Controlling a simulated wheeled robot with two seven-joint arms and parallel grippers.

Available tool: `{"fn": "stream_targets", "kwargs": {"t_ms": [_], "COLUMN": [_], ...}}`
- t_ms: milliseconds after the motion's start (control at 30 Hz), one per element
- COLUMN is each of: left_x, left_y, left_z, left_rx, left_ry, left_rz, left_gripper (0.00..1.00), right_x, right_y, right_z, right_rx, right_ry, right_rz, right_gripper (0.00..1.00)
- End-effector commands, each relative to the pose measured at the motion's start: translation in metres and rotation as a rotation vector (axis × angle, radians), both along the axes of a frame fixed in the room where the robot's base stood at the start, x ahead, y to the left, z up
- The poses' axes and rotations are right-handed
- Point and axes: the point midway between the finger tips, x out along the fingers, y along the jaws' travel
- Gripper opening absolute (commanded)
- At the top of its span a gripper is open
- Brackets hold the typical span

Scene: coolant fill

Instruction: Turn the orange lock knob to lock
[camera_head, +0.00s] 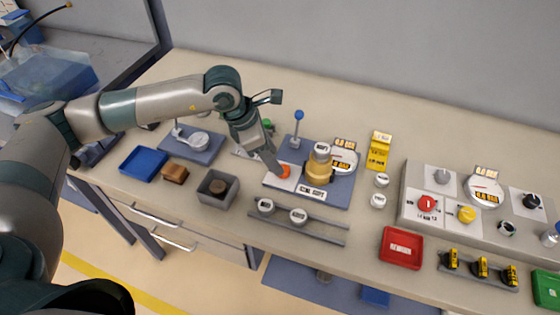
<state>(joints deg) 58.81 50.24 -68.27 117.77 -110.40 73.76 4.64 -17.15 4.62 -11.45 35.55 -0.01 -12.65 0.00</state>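The orange lock knob (285,172) sits on a white plate at the left part of a blue-grey fixture board (335,193). My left gripper (277,168) points down at the knob from above and left, its fingertips at the knob and hiding part of it. I cannot tell whether the fingers are closed around the knob or only beside it. A brass cylinder (318,174) with a white-topped cap (322,151) stands on the board to the right of the knob. My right gripper is not in view.
A blue-balled lever (298,117) and a dial gauge (344,160) stand behind. A grey rail (325,234) with two white-topped caps lies in front. A grey box (217,190) and blue tray (143,163) are left; a red tray (401,248) and grey console (405,205) are right.

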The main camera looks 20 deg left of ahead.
Motion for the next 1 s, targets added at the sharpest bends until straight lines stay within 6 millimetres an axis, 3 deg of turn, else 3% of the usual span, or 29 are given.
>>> {"fn": "stream_targets", "kwargs": {"t_ms": [333, 767, 933, 1000], "left_x": [0.010, 0.011, 0.011, 0.011], "left_y": [-0.015, -0.017, -0.017, -0.017], "left_z": [-0.041, -0.048, -0.048, -0.048], "left_rx": [0.000, 0.000, 0.000, 0.000], "left_ry": [0.000, 0.000, 0.000, 0.000], "left_rz": [0.001, 0.000, 0.000, 0.000], "left_gripper": [0.48, 0.48, 0.10, 0.07], "right_x": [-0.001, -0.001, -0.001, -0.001], "right_y": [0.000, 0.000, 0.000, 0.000], "right_z": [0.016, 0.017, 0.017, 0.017], "right_rx": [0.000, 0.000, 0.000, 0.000], "right_ry": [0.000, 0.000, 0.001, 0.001], "right_rz": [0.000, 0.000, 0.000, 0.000], "right_gripper": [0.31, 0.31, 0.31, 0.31]}}
